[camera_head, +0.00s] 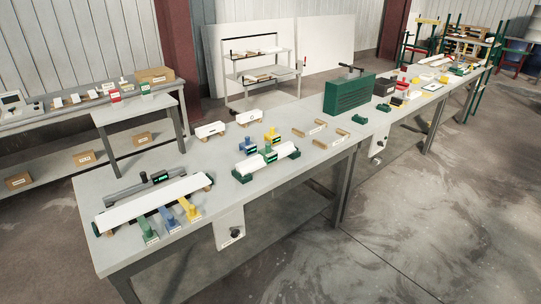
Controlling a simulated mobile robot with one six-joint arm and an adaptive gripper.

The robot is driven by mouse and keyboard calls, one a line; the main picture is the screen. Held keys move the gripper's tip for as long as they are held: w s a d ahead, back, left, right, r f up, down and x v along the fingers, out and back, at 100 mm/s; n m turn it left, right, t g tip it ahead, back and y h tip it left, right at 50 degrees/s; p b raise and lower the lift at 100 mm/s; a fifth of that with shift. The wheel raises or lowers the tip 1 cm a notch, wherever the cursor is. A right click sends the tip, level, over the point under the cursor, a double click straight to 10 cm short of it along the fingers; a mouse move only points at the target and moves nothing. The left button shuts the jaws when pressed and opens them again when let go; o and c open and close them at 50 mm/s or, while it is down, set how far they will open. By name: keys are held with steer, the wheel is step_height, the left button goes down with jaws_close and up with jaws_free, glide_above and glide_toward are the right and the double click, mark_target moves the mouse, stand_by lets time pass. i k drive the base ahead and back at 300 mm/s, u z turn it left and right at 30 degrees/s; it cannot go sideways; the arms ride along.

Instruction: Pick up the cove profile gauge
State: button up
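I cannot read the labels, so I cannot tell which piece is the cove profile gauge. At the front left of the workbench (221,196), labelled upright pieces in green (149,228), blue (168,218) and yellow (189,208) stand in a row beside a long white board (150,202). Farther along, smaller blue (252,141) and yellow (270,135) pieces stand behind another white board that rests on green supports (242,178). My gripper is not in view.
A dark green box (349,95) stands farther back on the bench. Two white blocks (211,130) and wooden strips (306,130) lie mid-bench. A side table (136,108) stands at the left. The floor at the right (440,210) is clear.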

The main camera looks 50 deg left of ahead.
mark_target(269, 157)
steer(key=u, duration=0.05)
steer(key=i, duration=1.55)
steer(key=u, duration=0.3)
steer(key=i, duration=0.8)
steer(key=u, duration=0.6)
steer(key=i, duration=0.6)
steer(key=u, duration=1.1)
steer(key=i, duration=0.9)
steer(key=u, duration=0.55)
